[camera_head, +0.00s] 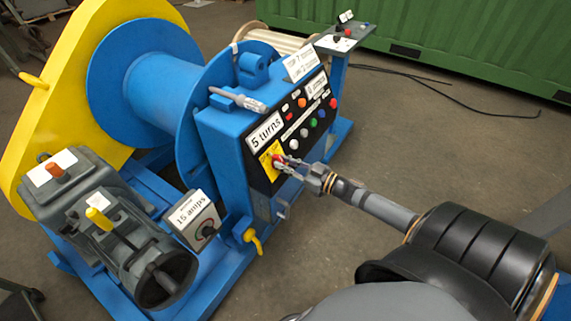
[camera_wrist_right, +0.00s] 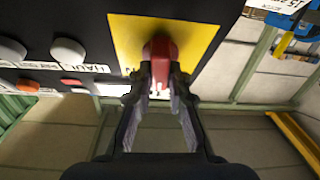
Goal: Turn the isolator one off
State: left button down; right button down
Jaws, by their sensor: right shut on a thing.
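The isolator is a red handle (camera_head: 278,160) on a yellow plate (camera_head: 268,152) at the lower left of the black control panel (camera_head: 294,127). In the right wrist view the red handle (camera_wrist_right: 159,60) stands out from the yellow plate (camera_wrist_right: 187,32), upright in that picture. My right gripper (camera_head: 284,164) reaches the panel from the right. In the right wrist view its two fingertips (camera_wrist_right: 159,80) are shut on the red handle, one on each side. The handle's base is partly hidden by the fingers. My left gripper is not in view.
Several coloured buttons (camera_head: 313,122) sit on the panel right of the isolator. A blue winch drum (camera_head: 160,85) and a yellow guard (camera_head: 75,60) stand to the left. A "15 amps" box (camera_head: 195,218) and a yellow-handled valve (camera_head: 253,240) are below. Open floor lies to the right.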

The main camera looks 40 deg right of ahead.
jog(key=n+y+b, duration=0.1)
jog(key=n, duration=0.1)
jog(key=shift+f+n+g, duration=0.15)
jog(key=shift+n+g, duration=0.15)
jog(key=shift+g, duration=0.1)
jog(key=shift+n+y, duration=0.3)
jog(key=shift+n, duration=0.2)
jog(key=n+g, duration=0.1)
jog(key=n, duration=0.2)
jog(key=n+g+y+b, duration=0.1)
jog(key=n, duration=0.1)
jog(key=shift+n+g+y, duration=0.3)
jog(key=shift+n+g, duration=0.1)
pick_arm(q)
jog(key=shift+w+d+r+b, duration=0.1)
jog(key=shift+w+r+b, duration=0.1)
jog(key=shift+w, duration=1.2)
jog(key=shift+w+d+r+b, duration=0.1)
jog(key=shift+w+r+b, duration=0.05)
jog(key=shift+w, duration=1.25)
pick_arm(e)
jog(key=shift+n, duration=0.5)
jog(key=c, duration=1.3)
grip_release()
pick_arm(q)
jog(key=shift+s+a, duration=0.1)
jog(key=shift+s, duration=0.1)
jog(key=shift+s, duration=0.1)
